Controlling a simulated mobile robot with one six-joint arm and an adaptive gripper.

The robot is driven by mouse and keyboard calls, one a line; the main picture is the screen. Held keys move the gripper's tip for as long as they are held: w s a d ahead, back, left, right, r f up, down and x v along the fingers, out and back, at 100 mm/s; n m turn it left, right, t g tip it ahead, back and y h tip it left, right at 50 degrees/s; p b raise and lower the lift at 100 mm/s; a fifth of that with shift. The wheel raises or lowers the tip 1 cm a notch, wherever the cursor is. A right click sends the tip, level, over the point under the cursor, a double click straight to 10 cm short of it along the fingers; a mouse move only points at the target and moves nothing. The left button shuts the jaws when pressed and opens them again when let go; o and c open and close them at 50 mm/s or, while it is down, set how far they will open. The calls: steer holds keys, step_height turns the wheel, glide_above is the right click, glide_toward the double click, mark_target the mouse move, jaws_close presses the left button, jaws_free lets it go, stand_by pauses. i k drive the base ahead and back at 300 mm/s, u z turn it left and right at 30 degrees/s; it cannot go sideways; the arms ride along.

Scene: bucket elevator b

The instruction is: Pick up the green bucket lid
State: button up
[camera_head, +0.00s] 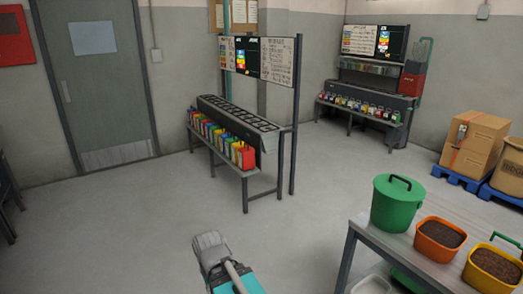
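The green bucket (395,212) stands upright on the table at the lower right. Its green lid (387,186) sits on top of it, with a dark arched handle (401,180) standing up from it. A grey and teal part of my arm shows at the bottom, left of the table and well apart from the bucket. I can make out no gripper fingers in this view.
An orange bucket (438,254) and a yellow bucket (470,278), both filled with brown grains, stand open beside the green one. The grey table (362,233) has its left corner clear. Benches with small coloured containers (221,138) stand behind. The floor between is free.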

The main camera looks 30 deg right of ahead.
mark_target(397, 187)
steer(key=i, duration=1.6)
steer(key=z, duration=2.35)
